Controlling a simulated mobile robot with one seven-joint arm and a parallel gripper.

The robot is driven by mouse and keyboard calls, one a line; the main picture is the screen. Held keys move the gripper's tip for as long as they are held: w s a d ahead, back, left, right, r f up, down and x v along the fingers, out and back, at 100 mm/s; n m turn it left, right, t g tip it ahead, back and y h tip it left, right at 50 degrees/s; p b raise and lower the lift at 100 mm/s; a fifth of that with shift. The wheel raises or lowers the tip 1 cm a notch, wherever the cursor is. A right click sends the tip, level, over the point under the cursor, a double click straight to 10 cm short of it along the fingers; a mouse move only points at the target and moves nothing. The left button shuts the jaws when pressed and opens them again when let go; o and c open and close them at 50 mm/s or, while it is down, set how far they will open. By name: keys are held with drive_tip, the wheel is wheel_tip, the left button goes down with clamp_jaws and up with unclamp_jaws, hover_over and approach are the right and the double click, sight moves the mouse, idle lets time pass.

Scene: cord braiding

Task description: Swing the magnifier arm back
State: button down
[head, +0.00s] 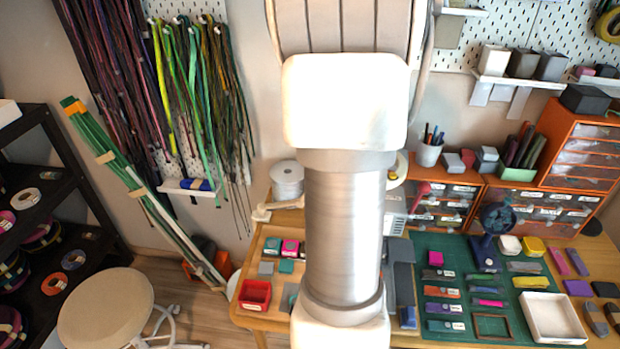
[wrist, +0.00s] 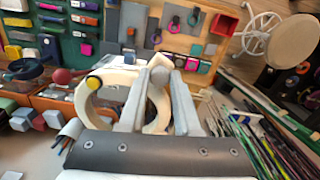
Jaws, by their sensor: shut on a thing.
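The magnifier (wrist: 84,101) shows in the wrist view as a cream ring with a yellow knob at its left. The exact contact is partly hidden by the fingers. In the head view my arm fills the middle and hides the gripper and most of the magnifier. A small cream piece (head: 398,168) shows at the arm's right edge; I cannot tell whether it belongs to the magnifier.
A wooden table carries a green mat (head: 470,262) with several small items, a white tray (head: 553,318) and a red bin (head: 255,294). Orange drawer units (head: 583,150) stand behind. A stool (head: 105,308) and a black shelf (head: 55,200) are at the left.

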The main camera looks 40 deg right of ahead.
drive_tip(key=d+n+p, duration=0.1)
drive_tip(key=d+n, duration=0.1)
drive_tip(key=d, duration=0.8)
drive_tip(key=shift+w+n, duration=0.35)
drive_tip(key=shift+n, duration=0.05)
drive_tip(key=shift+d, duration=0.1)
drive_tip(key=c, duration=0.6)
unclamp_jaws()
wheel_tip(320, 180, up, 18)
drive_tip(key=shift+f, duration=0.25)
